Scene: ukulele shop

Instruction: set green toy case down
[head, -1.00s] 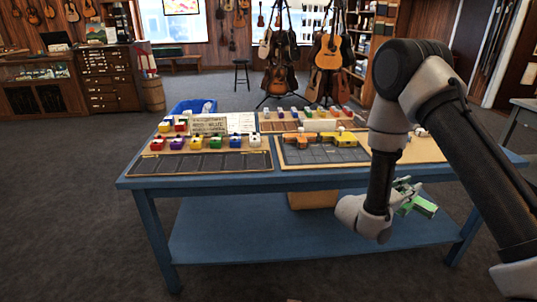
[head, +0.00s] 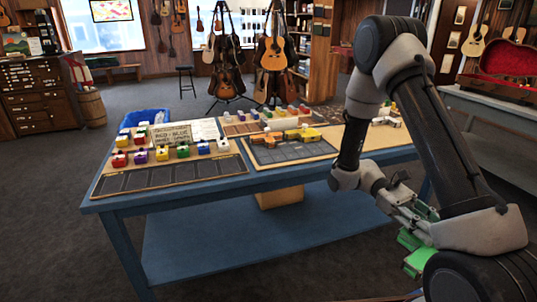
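My gripper (head: 408,218) is at the lower right of the head view, to the right of the blue table's front edge and beyond it. It is shut on a green toy case (head: 409,240), which hangs in the air at its fingertips. My arm hides part of the case and of the fingers. More green with a brownish edge shows just below, partly hidden by my arm. The blue table (head: 205,188) carries a dark-slotted tray (head: 168,172) at the front left and several small coloured cases behind it, including a green one (head: 183,151).
Yellow and orange toy instruments (head: 300,134) lie on a second slotted board. A sign (head: 171,133) stands among the small cases. A blue bin (head: 144,118) is behind the table. At the right, a grey bench (head: 490,108) holds an open red-lined guitar case (head: 506,62). Floor in front is clear.

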